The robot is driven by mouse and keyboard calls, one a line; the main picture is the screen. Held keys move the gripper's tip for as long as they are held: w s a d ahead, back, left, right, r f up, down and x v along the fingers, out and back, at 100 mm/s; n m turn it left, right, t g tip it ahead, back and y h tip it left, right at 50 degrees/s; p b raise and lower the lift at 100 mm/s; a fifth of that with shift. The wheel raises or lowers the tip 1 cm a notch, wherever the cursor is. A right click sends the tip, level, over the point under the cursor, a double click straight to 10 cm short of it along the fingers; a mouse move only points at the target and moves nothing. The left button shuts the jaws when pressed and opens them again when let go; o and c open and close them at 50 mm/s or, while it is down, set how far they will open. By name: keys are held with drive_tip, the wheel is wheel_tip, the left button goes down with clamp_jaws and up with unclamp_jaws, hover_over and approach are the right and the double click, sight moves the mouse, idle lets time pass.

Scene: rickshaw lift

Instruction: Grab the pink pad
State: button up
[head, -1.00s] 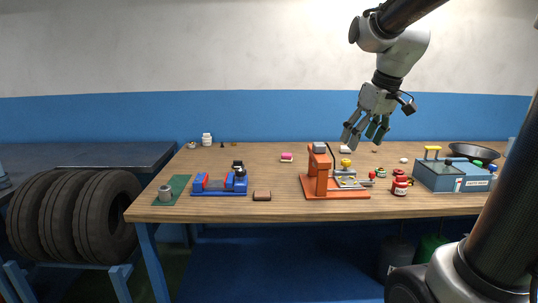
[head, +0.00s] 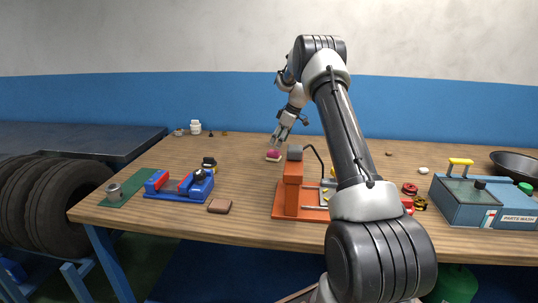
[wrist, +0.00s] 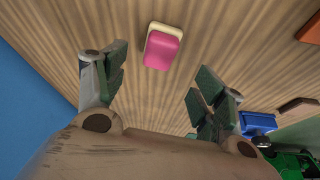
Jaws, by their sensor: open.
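The pink pad (head: 273,153) lies on the wooden table behind the orange press, with a cream layer along one side. In the wrist view the pad (wrist: 162,50) shows pink and cream, beyond and between my two spread fingers. My gripper (head: 279,142) is close above the pad in the head view. In the wrist view my gripper (wrist: 158,80) is open, with nothing between its fingers. The pad appears apart from both fingers.
The orange press (head: 292,190) stands in front of the pad. A blue vise (head: 180,184) and a brown block (head: 220,206) are to the left. A blue parts washer (head: 480,200) is at the right. The wooden table (head: 240,160) is clear around the pad.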

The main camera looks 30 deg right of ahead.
sight(274, 151)
drive_tip(key=shift+x, duration=1.05)
drive_tip(key=x, duration=0.5)
drive_tip(key=shift+d+f, duration=0.15)
drive_tip(key=shift+f, duration=0.05)
drive_tip(key=c, duration=1.1)
